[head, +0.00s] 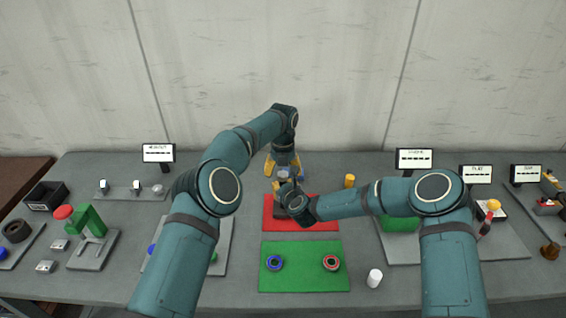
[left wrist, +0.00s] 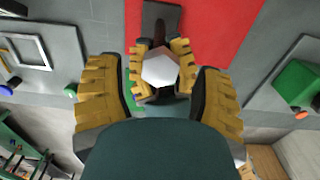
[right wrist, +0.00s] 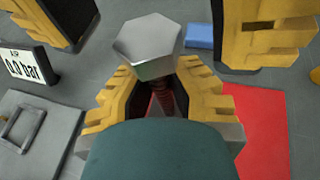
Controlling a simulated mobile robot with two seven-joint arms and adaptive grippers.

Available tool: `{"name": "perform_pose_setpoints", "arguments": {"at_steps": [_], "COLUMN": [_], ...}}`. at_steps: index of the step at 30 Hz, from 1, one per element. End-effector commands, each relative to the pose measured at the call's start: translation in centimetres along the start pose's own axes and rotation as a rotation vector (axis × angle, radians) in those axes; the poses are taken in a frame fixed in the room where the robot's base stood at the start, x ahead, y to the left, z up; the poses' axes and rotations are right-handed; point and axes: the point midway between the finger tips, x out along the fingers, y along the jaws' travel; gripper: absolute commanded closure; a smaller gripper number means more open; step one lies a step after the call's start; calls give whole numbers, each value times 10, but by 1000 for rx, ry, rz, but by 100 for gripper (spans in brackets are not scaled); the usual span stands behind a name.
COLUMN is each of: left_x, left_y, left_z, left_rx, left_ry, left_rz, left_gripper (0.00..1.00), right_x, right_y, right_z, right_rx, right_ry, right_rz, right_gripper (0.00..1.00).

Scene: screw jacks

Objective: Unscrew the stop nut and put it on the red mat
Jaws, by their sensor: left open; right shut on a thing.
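A pale hexagonal nut (left wrist: 159,68) tops a dark reddish threaded screw (right wrist: 163,98); the nut also shows large in the right wrist view (right wrist: 147,45). My right gripper (right wrist: 162,92) is shut on the screw just below the nut. My left gripper (left wrist: 160,100) is open, its fingers spread on either side of the nut and apart from it. In the head view my left gripper (head: 283,164) comes down from above, over the right one. The red mat (head: 322,211) lies under the arms. A dark base (left wrist: 160,14) shows on it; arms hide much of it.
A green mat (head: 304,284) in front carries a blue ring (head: 274,263) and a red ring (head: 331,263). A white cylinder (head: 374,278) stands right of it. A yellow cylinder (head: 349,181) stands behind. Plates with fixtures and small displays (head: 158,153) occupy both sides.

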Motion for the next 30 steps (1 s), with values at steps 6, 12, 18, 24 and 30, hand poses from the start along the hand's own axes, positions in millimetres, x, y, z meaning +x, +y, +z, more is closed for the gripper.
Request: {"name": "perform_pose_setpoints", "arguments": {"at_steps": [6, 12, 18, 24, 30], "left_x": [13, 13, 13, 13, 13], "left_y": [0, 0, 0, 0, 0], "left_z": [0, 0, 0, 0, 0], "left_rx": [0, 0, -1, 0, 0], "left_ry": [0, 0, 0, 0, 0], "left_rz": [0, 0, 0, 0, 0], "left_gripper": [34, 34, 81, 100, 39], "right_x": [0, 0, 0, 0, 0], "right_y": [0, 0, 0, 0, 1], "right_z": [0, 0, -1, -1, -1], "right_rx": [0, 0, 0, 0, 0], "right_ry": [1, 1, 1, 1, 1], "right_rz": [1, 1, 1, 1, 1], "right_gripper": [100, 100, 100, 100, 100]}}
